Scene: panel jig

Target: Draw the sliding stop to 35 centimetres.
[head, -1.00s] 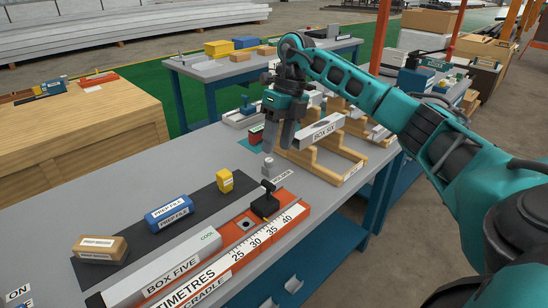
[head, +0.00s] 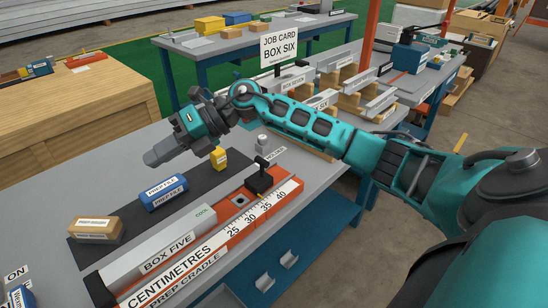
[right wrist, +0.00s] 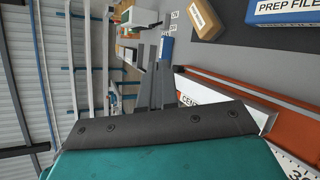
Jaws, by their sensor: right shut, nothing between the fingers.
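The sliding stop (head: 259,182) is a black block with a small lever, on the orange prep cradle (head: 228,207). It sits near the far end of the white centimetre scale (head: 205,256), around the 35 to 40 marks; its exact reading is unclear. My right gripper (head: 152,158) is shut and empty, above the bench left of the stop, fingers pointing left. Its fingers also show in the right wrist view (right wrist: 157,75). My left gripper is out of view.
A yellow block (head: 219,158), a blue prep file (head: 164,192) and a brown block (head: 96,229) rest on a dark mat (head: 135,217). A job card (head: 279,46) reads BOX SIX. Wooden racks with grey bars (head: 347,82) stand behind my right arm.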

